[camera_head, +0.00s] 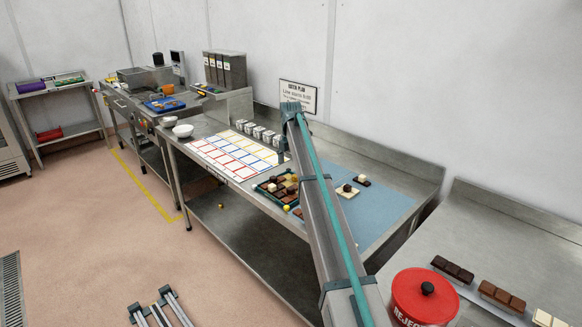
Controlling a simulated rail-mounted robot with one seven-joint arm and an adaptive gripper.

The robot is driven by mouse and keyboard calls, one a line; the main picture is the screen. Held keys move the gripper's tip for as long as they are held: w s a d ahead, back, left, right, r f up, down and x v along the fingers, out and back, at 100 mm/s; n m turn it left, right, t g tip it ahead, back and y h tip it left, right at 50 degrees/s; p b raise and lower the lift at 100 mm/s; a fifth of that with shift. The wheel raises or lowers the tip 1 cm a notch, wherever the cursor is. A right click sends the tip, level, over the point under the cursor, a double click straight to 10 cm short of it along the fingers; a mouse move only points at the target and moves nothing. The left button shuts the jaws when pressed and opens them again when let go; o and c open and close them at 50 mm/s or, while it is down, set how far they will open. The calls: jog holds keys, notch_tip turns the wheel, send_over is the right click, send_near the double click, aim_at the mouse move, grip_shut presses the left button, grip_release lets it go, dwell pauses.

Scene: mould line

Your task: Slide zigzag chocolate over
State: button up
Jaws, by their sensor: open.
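Several brown and cream chocolates lie on and around a dark green tray (259,188) on the steel bench, partly hidden by my arm. A cream piece with a dark knob on top (347,191) and a smaller dark and cream piece (361,180) lie on the blue mat (385,203) to the right of my arm. The zigzag pattern is too small to make out on any piece. My gripper (282,157) hangs from the far end of my arm, above the bench near the colour-outlined grid; it is open, small and partly hidden, with nothing visible in it.
A colour-outlined white grid (226,158) covers the middle of the bench, with several small white boxes (258,131) behind it. White bowls (182,130) stand at left. A red reject bin (425,297) and chocolate bars (453,269) are at right. The blue mat's right side is bare.

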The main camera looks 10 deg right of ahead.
aim_at(291, 188)
notch_tip(291, 188, down, 11)
jog(key=p, duration=0.2)
jog(key=shift+r+p, duration=0.2)
jog(key=shift+p, duration=0.15)
jog(key=shift+c, duration=0.3)
jog(key=shift+s, duration=0.15)
jog(key=c, duration=1.3)
jog(key=shift+f, duration=0.1)
grip_shut()
jog(key=o, duration=0.6)
grip_release()
jog(key=shift+f, duration=0.1)
jog(key=shift+o, duration=0.4)
jog(key=shift+r, duration=0.2)
